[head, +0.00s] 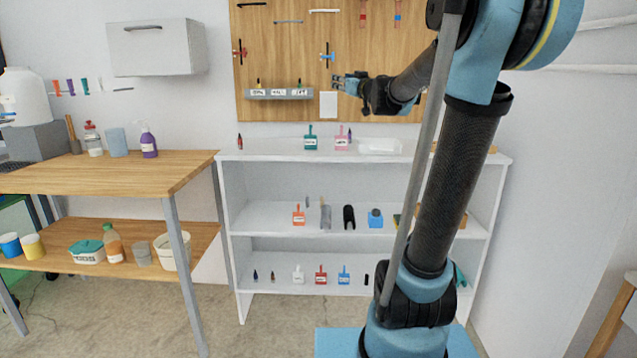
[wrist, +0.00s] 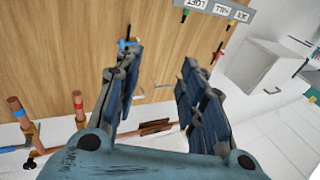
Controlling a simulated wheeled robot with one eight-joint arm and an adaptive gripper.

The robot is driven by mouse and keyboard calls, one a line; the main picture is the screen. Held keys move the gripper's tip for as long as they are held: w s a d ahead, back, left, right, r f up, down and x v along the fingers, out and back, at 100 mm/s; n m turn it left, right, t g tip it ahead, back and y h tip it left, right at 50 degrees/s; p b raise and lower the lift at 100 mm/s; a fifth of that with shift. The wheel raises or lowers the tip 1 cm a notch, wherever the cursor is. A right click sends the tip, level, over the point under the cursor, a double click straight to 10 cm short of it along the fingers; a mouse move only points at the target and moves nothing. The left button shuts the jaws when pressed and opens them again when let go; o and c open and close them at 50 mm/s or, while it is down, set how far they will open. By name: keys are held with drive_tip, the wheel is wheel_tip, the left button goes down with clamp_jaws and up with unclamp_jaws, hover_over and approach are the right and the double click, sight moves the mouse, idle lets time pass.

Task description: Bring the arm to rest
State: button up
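My gripper (head: 349,86) is raised in front of the wooden pegboard (head: 272,55) in the head view, level with the board's lower part and above the white shelf. Its blue and black fingers (wrist: 155,95) are spread apart in the wrist view, with nothing between them except the board behind. My arm is blue and black and reaches up from the base at the lower right and then out toward the board.
A white shelf unit (head: 262,180) with several small tools and bottles stands below the board. A wooden workbench (head: 130,173) with bottles and cups is at left. A white cabinet (head: 152,48) hangs on the wall. The floor between is clear.

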drive_tip(key=s+d+f+m+h, duration=0.3)
drive_tip(key=d+f+h, duration=0.1)
drive_tip(key=d+h, duration=0.15)
drive_tip(key=s+d+f+m+h, duration=0.3)
drive_tip(key=s+d+h, duration=0.1)
drive_tip(key=d, duration=0.3)
drive_tip(key=s+d+f+m+g+h, duration=0.2)
drive_tip(key=s+d+f+g, duration=0.3)
drive_tip(key=s+f, duration=0.5)
drive_tip(key=s+a+f+n+g+y, duration=0.1)
drive_tip(key=s+a+f+g, duration=0.1)
drive_tip(key=s+f, duration=0.6)
drive_tip(key=s+a+f+n+g+y, duration=0.1)
drive_tip(key=s+a+f+g, duration=0.1)
drive_tip(key=s+f+g, duration=0.3)
drive_tip(key=s+a+f+n+g+y, duration=0.1)
drive_tip(key=s+a+f+g, duration=0.2)
drive_tip(key=s+f, duration=1)
drive_tip(key=shift+s+f+y, duration=0.15)
drive_tip(key=shift+s+y, duration=0.2)
drive_tip(key=shift+s, duration=0.05)
drive_tip(key=shift+w+f+g, duration=0.2)
drive_tip(key=shift+w+g, duration=0.1)
drive_tip(key=shift+w, duration=0.2)
